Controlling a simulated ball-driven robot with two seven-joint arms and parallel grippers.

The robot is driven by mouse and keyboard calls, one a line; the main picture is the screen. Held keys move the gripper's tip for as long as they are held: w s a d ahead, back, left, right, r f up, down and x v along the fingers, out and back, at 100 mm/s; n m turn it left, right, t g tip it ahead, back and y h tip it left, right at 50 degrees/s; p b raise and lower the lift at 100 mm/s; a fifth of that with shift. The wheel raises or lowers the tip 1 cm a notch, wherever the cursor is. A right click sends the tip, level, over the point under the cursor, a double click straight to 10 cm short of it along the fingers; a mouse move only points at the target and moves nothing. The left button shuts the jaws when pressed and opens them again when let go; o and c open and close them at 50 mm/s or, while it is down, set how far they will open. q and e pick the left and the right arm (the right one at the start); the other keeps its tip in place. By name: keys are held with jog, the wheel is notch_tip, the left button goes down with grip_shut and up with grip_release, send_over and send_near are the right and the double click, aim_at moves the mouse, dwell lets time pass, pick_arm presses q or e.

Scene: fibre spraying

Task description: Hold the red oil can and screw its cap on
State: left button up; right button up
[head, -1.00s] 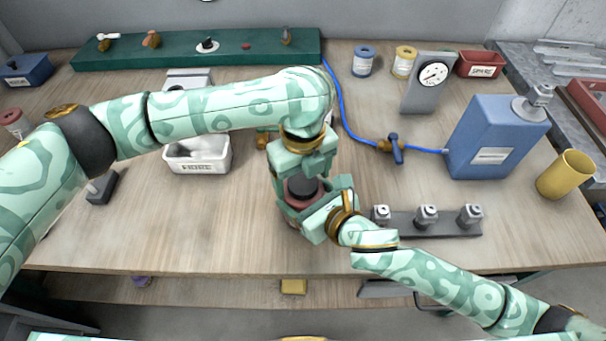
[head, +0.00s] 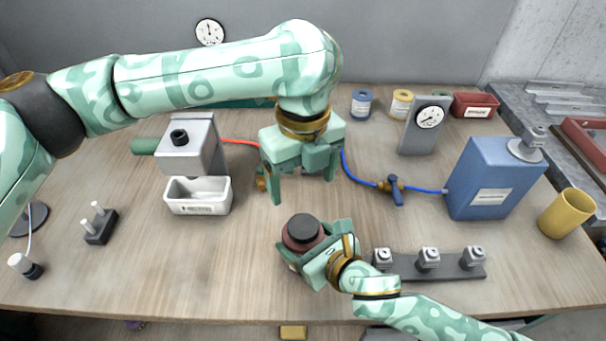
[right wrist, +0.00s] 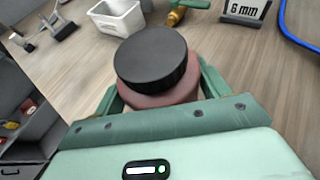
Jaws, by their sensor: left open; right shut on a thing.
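The red oil can (head: 300,236) stands on the table near the front middle, seen from above as a dull red round body. My right gripper (head: 306,250) is shut around the can from the front right. My left gripper (head: 305,198) is open and empty, pointing down above and behind the can, clear of the cap. The can's lower part is hidden by the right gripper.
A white bin (head: 198,208) stands left of the can. A rack of grey fittings (head: 455,268) lies close to the right arm. A blue canister (head: 492,180) with a blue hose and a yellow cup (head: 568,213) stand at the right.

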jog(key=o, duration=2)
jog(key=shift+c, duration=0.2)
jog(key=shift+d, duration=0.1)
jog(key=shift+s+d+r, duration=0.2)
jog(key=shift+s, duration=0.1)
jog(key=p+v, duration=0.2)
jog(key=v, duration=1.3)
jog(key=shift+s+p, duration=0.2)
jog(key=shift+p, duration=0.2)
jog(key=shift+d, duration=0.15)
